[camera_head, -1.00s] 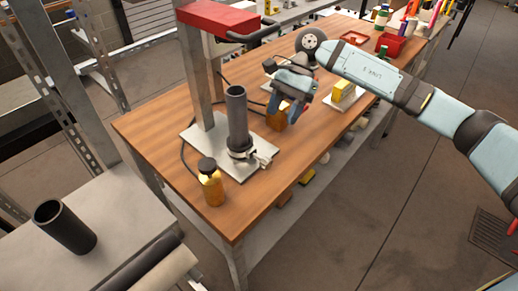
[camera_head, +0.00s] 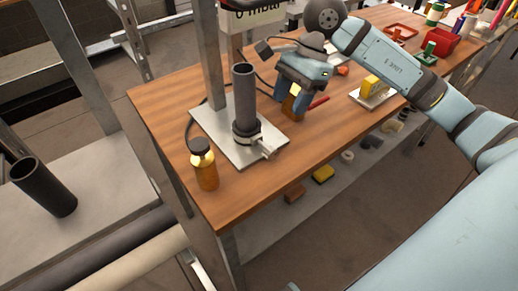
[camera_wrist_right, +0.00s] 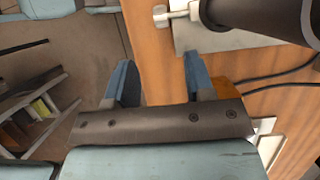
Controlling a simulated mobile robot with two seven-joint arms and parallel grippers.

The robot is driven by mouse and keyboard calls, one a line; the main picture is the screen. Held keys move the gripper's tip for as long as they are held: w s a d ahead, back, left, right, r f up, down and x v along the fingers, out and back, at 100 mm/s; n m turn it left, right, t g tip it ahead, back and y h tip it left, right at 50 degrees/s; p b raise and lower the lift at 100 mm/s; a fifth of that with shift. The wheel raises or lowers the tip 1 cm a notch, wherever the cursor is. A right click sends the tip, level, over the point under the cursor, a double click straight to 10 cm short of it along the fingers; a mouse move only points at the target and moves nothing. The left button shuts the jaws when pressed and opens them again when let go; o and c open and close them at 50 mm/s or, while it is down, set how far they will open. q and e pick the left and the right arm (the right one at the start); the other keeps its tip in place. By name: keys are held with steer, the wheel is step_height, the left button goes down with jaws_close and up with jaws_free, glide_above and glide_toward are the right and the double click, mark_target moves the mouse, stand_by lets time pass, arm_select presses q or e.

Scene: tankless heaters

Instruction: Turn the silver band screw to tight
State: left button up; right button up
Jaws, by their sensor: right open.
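A dark grey pipe (camera_head: 245,95) stands upright on a metal plate (camera_head: 212,127) on the wooden bench. A band clamp (camera_head: 246,134) wraps its lower part, and the silver band screw (camera_head: 266,150) sticks out toward the front right. My right gripper (camera_head: 292,112) is open and empty, pointing down to the right of the pipe, apart from the screw. In the right wrist view the open fingers (camera_wrist_right: 160,82) have the screw (camera_wrist_right: 172,15) beyond them at the top, with the pipe (camera_wrist_right: 265,18) at upper right. My left gripper is not in view.
An amber bottle (camera_head: 205,168) stands at the plate's left. An orange-brown block (camera_head: 291,104) is partly hidden by my right fingers. A metal post (camera_head: 206,55) rises behind the pipe. The bench's front right corner is clear.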

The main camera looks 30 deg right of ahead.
mark_target(269, 150)
steer(key=b+x, duration=0.1)
steer(key=x, duration=1.2)
steer(key=shift+a+f, duration=0.15)
steer(key=shift+f, duration=0.2)
steer(key=shift+c, duration=0.2)
jaws_close()
